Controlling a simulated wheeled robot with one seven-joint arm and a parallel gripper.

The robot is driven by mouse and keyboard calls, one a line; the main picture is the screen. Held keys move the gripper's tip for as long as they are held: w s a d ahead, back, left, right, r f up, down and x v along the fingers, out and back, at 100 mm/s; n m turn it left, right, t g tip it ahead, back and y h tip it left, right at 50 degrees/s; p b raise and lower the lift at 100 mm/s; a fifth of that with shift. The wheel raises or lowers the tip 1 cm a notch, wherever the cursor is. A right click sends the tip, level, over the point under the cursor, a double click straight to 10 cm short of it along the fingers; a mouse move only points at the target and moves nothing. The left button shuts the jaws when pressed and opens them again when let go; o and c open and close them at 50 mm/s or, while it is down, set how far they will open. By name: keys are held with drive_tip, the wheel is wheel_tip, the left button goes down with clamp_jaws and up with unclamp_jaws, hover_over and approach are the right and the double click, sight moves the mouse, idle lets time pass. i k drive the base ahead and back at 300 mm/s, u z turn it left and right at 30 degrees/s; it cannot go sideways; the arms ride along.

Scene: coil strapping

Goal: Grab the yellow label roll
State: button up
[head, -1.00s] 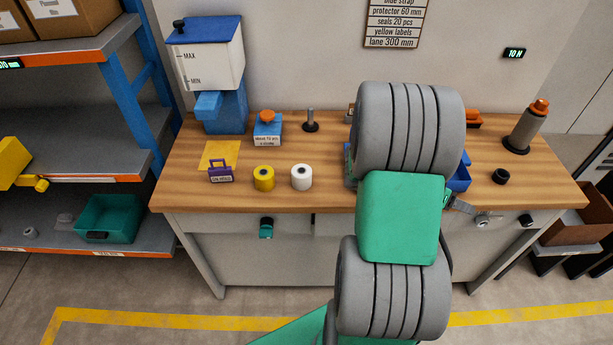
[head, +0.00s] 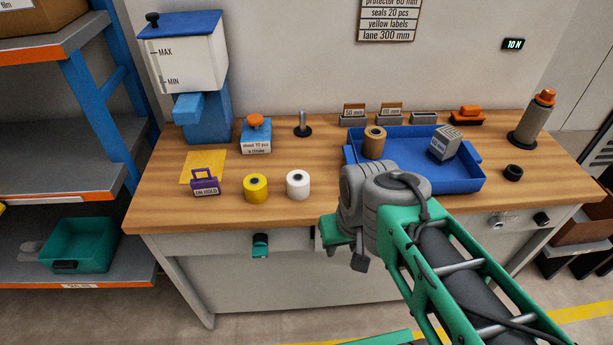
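The yellow label roll (head: 256,189) stands upright on the wooden bench, left of centre and near the front edge. A white roll (head: 298,185) stands just right of it, with a small gap between them. My arm reaches in from the lower right, and its grey joint is at the bench's front edge, to the right of both rolls. I cannot make out my gripper's fingers. Nothing touches the yellow roll.
A purple tag holder (head: 205,185) on a yellow sheet (head: 190,167) is left of the roll. A seal box (head: 256,136) and a metal post (head: 302,125) stand behind. A blue tray (head: 471,184) holds a tan roll (head: 374,143) and a grey block (head: 445,143).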

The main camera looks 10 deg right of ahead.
sight(255, 185)
drive_tip(key=z, duration=1.75)
drive_tip(key=k, duration=1.65)
drive_tip(key=u, duration=2.05)
drive_tip(key=i, duration=1)
drive_tip(key=u, duration=0.05)
